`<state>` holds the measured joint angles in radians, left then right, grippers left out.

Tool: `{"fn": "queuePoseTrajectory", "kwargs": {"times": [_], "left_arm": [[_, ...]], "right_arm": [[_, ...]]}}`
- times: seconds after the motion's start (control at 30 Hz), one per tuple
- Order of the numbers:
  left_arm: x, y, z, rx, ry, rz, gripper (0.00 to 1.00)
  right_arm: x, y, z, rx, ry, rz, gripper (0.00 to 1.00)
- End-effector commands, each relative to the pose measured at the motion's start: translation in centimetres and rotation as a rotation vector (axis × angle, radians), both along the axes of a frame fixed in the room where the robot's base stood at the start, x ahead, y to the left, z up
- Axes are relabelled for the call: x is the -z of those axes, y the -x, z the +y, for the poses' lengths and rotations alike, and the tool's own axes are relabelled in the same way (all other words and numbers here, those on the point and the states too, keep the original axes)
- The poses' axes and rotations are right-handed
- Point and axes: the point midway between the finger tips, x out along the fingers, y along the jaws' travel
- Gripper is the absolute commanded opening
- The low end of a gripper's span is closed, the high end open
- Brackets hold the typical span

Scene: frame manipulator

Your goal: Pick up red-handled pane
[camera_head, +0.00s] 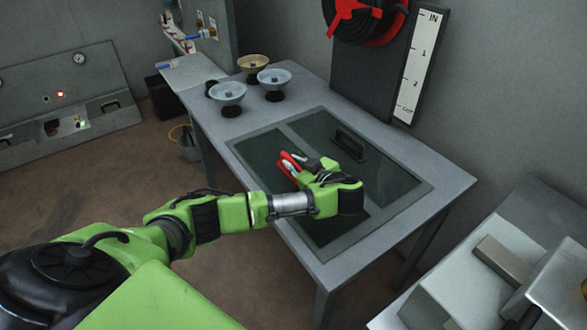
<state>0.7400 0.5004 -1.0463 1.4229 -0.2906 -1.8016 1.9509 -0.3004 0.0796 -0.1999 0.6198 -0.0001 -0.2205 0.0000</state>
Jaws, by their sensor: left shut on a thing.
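A framed panel with dark panes (395,180) lies on the grey table. The red handle (289,162) stands on the left part of the panel. My left gripper (293,164) is at the red handle, with its fingers shut on it. The fingers and wrist hide part of the handle and of the pane under it (259,152). A second, black handle (350,143) sits on the far pane and is free. My right gripper is not in view.
Several small bowls on dark stands, including a blue one (227,93) and a tan one (253,64), stand at the table's far left corner. A red and black reel (362,18) and an IN/OUT gauge (422,62) stand behind the table. A bucket (188,146) is on the floor.

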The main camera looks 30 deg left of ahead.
Motion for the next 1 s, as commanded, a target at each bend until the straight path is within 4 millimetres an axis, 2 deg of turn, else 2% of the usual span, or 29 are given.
{"fn": "queuePoseTrajectory", "kwargs": {"times": [0.23,0.37,0.47,0.63,0.73,1.0], "left_arm": [[-1.7,-0.1,0.0,-0.002,-0.001,-0.008,0.0],[-3.6,-0.1,0.1,0.0,-0.001,-0.01,0.0],[-4.6,1.0,-0.3,0.001,0.0,-0.009,0.0],[-7.4,3.3,-0.8,0.001,0.002,-0.01,0.0],[-10.0,5.2,-1.3,-0.001,0.006,-0.007,0.0],[-11.2,9.0,-2.4,0.001,0.006,-0.006,0.0]], "right_arm": [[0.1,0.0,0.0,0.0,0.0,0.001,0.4],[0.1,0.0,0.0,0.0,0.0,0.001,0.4],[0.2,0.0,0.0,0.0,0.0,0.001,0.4],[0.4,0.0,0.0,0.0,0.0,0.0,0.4],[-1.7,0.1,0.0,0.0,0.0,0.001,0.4],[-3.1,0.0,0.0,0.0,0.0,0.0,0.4]]}}
